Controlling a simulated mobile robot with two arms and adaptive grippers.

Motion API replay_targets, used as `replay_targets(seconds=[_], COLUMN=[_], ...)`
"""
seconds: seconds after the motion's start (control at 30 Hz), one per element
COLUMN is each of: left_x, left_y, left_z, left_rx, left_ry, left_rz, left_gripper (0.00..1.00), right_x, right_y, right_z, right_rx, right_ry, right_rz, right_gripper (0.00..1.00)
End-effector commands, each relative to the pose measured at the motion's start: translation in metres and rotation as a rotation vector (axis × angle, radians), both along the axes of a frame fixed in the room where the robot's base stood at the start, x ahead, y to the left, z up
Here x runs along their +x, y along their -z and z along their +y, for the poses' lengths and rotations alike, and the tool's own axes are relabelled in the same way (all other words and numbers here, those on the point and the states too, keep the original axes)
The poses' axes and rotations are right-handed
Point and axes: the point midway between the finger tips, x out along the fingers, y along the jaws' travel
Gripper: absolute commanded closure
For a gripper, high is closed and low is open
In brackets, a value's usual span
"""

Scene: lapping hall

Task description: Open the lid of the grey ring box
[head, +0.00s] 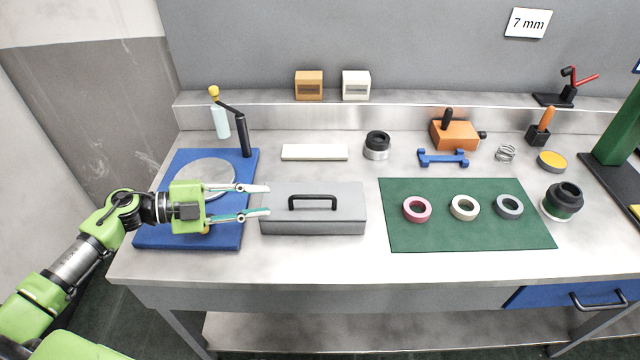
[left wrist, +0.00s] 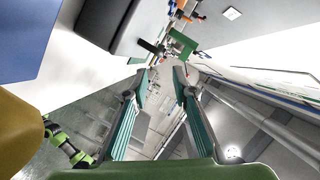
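The grey ring box (head: 340,222) stands on the steel bench with its lid (head: 345,191) shut. A black bar handle (head: 313,203) sits on top of the lid. My left gripper (head: 266,201) is open and empty, its two fingers pointing right at the left end of the box. The fingertips overlap the box's left edge in the head view; I cannot tell whether they touch it. In the left wrist view the box (left wrist: 118,22) and its dark handle (left wrist: 151,47) show at the top, beside the open fingers (left wrist: 155,82). My right gripper is not in view.
Left of the box lies a blue board (head: 160,236) with a round grey plate, under my left gripper. To the right a green mat (head: 470,236) bears three rings. A white bar (head: 314,152) lies behind the box. Bare bench lies in front.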

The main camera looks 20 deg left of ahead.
Motion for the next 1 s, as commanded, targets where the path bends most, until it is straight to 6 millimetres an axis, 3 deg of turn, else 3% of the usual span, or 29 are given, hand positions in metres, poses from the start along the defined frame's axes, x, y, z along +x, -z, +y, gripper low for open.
replay_targets(seconds=[0.37, 0.47, 0.7, 1.0], left_x=[0.037, 0.048, 0.068, 0.074], left_y=[0.015, 0.019, 0.027, 0.029], left_z=[-0.055, -0.072, -0.101, -0.110], left_rx=[-0.005, -0.005, -0.003, -0.001], left_ry=[0.001, 0.002, 0.000, -0.001], left_rz=[-0.004, -0.005, -0.002, 0.000], left_gripper=[0.75, 0.75, 0.75, 0.75], right_x=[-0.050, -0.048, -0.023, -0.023], right_y=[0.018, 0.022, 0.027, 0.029], right_z=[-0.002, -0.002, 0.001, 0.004], right_rx=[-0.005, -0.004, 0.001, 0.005], right_ry=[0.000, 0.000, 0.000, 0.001], right_rz=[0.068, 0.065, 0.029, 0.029], right_gripper=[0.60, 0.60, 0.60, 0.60])
